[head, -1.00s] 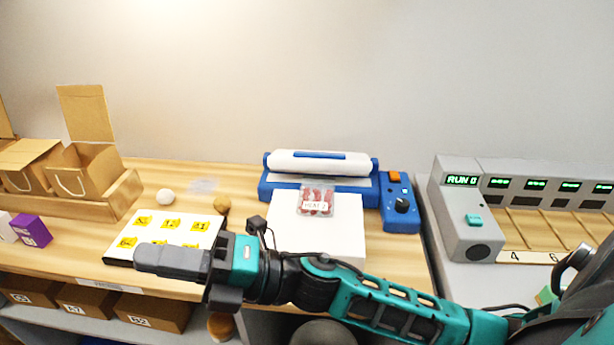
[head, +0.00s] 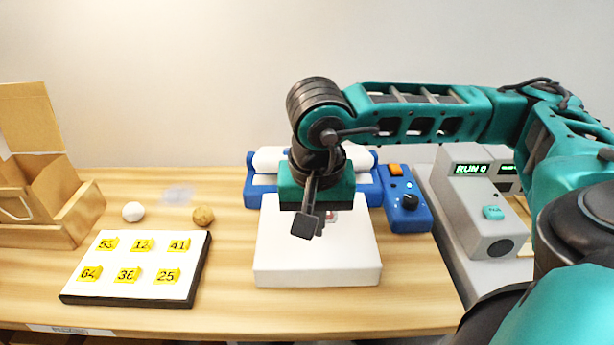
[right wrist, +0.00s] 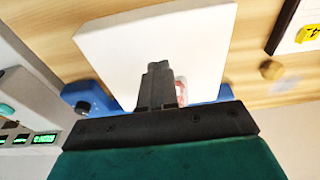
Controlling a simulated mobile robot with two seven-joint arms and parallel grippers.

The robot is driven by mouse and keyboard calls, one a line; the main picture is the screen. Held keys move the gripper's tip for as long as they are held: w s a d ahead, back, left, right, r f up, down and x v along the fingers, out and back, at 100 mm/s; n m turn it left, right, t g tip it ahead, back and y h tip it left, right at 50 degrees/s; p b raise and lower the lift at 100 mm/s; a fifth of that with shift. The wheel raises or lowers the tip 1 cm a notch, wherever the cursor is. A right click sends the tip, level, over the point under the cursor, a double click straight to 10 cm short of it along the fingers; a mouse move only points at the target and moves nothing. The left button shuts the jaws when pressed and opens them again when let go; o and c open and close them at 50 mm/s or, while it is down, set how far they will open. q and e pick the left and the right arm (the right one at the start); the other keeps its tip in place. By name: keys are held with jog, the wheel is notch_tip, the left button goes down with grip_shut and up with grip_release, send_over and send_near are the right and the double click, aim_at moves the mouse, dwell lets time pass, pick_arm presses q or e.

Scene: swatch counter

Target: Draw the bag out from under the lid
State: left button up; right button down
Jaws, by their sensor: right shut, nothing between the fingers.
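The blue sealer (head: 262,190) stands at the back of the counter with its white-topped lid (head: 268,160), whose middle is hidden behind my right arm. A white platform (head: 318,268) lies in front of it. Only a small red and white part of the bag (head: 333,215) shows on the platform's back part; a sliver also shows in the right wrist view (right wrist: 181,88), beside my fingers. My right gripper (right wrist: 158,70) is shut and empty, its fingers seen against the white platform. My left gripper is out of view.
A control box (head: 405,212) with an orange switch and black knob adjoins the sealer. A grey machine (head: 470,220) reading RUN 0 stands right. The front counter is clear.

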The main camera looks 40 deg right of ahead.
jog(key=w+d, duration=0.2)
jog(key=w, duration=0.1)
jog(key=w+d, duration=0.2)
jog(key=d, duration=0.1)
jog(key=w+d+p, duration=0.1)
jog(key=w+d, duration=0.1)
jog(key=w, duration=0.1)
jog(key=shift+w+d+r, duration=0.1)
jog(key=shift+w+d, duration=0.1)
jog(key=shift+w, duration=0.15)
jog(key=shift+w+d+f, duration=0.2)
jog(key=shift+f, duration=0.55)
jog(key=shift+s+a+f+b, duration=0.1)
jog(key=shift+b, duration=0.25)
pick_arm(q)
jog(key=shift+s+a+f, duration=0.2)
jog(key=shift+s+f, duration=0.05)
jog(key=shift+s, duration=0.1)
